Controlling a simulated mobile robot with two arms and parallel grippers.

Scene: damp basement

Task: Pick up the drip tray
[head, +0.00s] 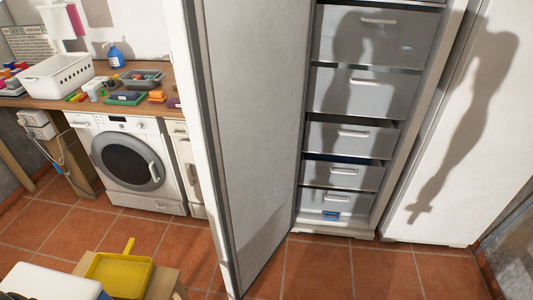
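A shallow yellow tray (120,275) with a raised handle at its back lies on a low wooden stool (165,280) at the lower left. Its shape is like a dustpan, so I cannot tell for sure that it is the drip tray. A small blue piece (331,215) shows low on the front of the open freezer (385,190), below the bottom drawer handle; I cannot tell what it is. Neither of my grippers is in view.
The freezer door (250,130) stands open toward me, between the freezer and the washing machine (130,160). A wooden worktop (155,78) holds a white basket (60,77) and small items. A white object (45,283) is at lower left. Tiled floor (320,265) is clear before the freezer.

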